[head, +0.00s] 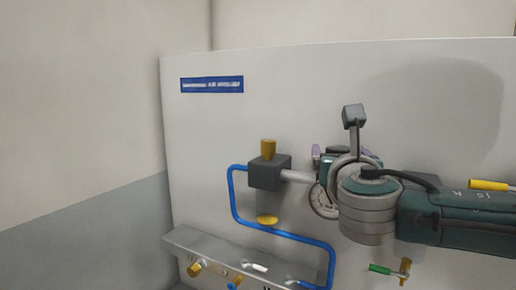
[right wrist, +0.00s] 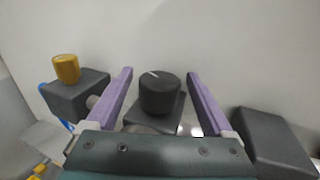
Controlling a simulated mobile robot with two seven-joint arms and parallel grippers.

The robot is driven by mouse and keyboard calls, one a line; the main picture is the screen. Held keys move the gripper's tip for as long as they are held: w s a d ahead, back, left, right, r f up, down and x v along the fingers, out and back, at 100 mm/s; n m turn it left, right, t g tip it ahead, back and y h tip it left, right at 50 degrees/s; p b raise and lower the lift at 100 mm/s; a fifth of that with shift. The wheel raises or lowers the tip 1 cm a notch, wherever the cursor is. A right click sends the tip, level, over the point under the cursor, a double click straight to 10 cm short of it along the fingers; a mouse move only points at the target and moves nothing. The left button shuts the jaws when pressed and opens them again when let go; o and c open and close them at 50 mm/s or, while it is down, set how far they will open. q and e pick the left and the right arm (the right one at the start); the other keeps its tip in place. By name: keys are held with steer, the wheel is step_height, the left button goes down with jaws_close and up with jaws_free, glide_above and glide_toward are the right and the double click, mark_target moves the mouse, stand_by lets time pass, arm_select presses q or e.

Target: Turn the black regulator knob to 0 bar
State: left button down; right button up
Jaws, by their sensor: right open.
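The black regulator knob (right wrist: 159,93) is a short dark cylinder with a light mark on its top, in the middle of the right wrist view. It sits on a dark square block (right wrist: 152,122). My right gripper (right wrist: 160,76) is open, with one purple finger on each side of the knob and a visible gap on both sides. In the head view my right gripper (head: 342,154) is in front of the panel, and my arm hides the knob. My left gripper is not in view.
A dark block (head: 268,175) with a brass cap (head: 268,147) stands left of my gripper, with a pipe running right. A blue tube (head: 235,205) loops below it. A metal shelf (head: 205,246) carries small fittings. A green-handled valve (head: 380,268) is below my arm.

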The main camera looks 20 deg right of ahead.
steer(key=shift+c, duration=0.3)
steer(key=c, duration=1.3)
jaws_close()
steer(key=shift+y, duration=0.3)
steer(key=shift+d+n+t+y, duration=0.1)
steer(key=shift+n+t+y, duration=0.6)
steer(key=shift+n+y, duration=0.35)
jaws_free()
steer(key=shift+f+n+t+y+b, duration=0.15)
steer(key=shift+n+t+y+b, duration=0.4)
steer(key=shift+y, duration=0.7)
steer(key=n+y+b, duration=0.3)
steer(key=y+b, duration=0.1)
steer(key=y, duration=0.1)
steer(key=shift+n, duration=0.3)
jaws_close()
steer(key=shift+n+y+b, duration=0.5)
steer(key=shift+y+b, duration=0.4)
steer(key=shift+y, duration=0.1)
steer(key=shift+r, duration=0.2)
